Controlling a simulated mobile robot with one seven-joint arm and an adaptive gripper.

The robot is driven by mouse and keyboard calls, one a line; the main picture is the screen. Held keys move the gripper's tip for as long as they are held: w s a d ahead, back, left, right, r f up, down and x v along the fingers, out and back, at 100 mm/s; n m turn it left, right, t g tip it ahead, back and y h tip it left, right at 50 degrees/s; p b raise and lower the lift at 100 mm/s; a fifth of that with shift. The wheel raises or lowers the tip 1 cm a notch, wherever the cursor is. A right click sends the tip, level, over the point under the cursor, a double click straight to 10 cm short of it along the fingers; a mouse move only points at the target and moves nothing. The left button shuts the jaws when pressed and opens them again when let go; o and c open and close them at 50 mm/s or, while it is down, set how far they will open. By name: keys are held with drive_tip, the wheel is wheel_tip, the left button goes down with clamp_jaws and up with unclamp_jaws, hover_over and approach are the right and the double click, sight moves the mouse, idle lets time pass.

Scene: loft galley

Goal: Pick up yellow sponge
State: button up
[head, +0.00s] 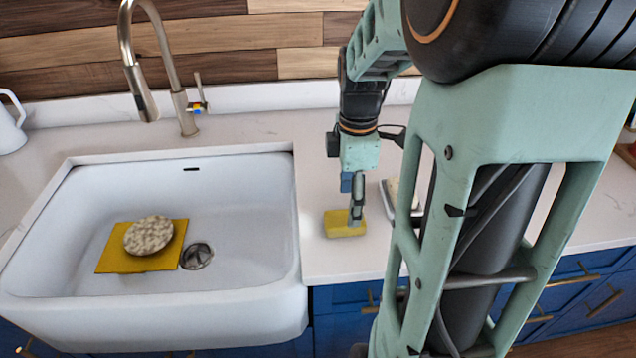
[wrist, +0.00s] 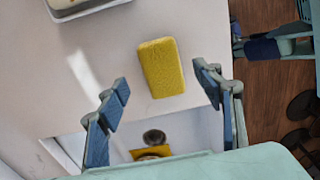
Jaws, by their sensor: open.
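The yellow sponge (head: 343,225) lies flat on the white counter just right of the sink in the head view. In the wrist view the sponge (wrist: 161,67) lies ahead of the fingertips, slightly tilted. My gripper (head: 356,207) is above the sponge in the head view and hides a little of its right part. In the wrist view my gripper (wrist: 164,84) has its two blue-padded fingers wide apart, with the sponge in line with the gap and nothing held. I cannot tell the exact height between fingertips and sponge.
The white sink (head: 240,235) holds a yellow cloth (head: 115,261) with a round speckled object (head: 149,235) on it, beside the drain (head: 196,256). A faucet (head: 180,95) stands behind. A shallow tray (head: 388,196) sits right of the sponge, partly hidden by my arm. The counter's front edge is close.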

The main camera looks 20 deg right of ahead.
sight(345, 217)
drive_tip(key=f, duration=0.5)
drive_tip(key=shift+a+f, duration=0.3)
drive_tip(key=shift+a, duration=0.1)
drive_tip(key=shift+c, duration=0.4)
drive_tip(key=c, duration=1)
drive_tip(key=shift+c, duration=0.2)
drive_tip(key=shift+r, duration=0.2)
